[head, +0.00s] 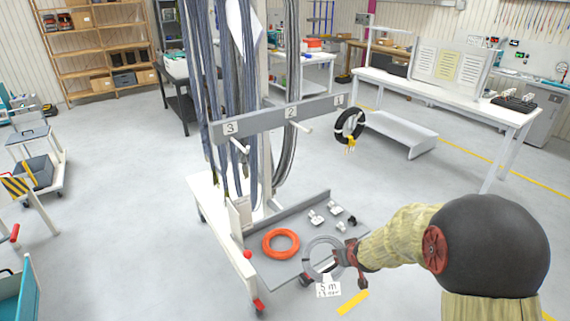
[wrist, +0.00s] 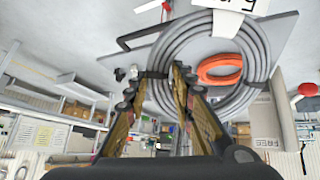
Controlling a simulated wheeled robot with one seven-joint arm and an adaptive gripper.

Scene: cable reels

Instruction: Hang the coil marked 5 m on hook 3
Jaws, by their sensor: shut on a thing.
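My gripper (head: 343,259) is shut on the grey coil (head: 308,262) at its right side. The coil carries a white tag marked 5 m (head: 328,289) that hangs at its lower edge. In the wrist view the coil (wrist: 207,25) fills the upper middle, with the gripper's fingers (wrist: 166,75) at its rim. In the head view the coil overlaps the grey tray; the gap between them is hard to judge. Hook 3 (head: 240,146) sticks out below the label 3 at the left end of the grey bar (head: 262,120), and is empty.
An orange coil (head: 269,249) lies on the cart's grey tray (head: 262,267) with several small fittings. Hook 2 (head: 303,127) is empty. A black coil (head: 338,126) hangs at hook 1. Long grey cables (head: 195,60) hang behind the bar near hook 3.

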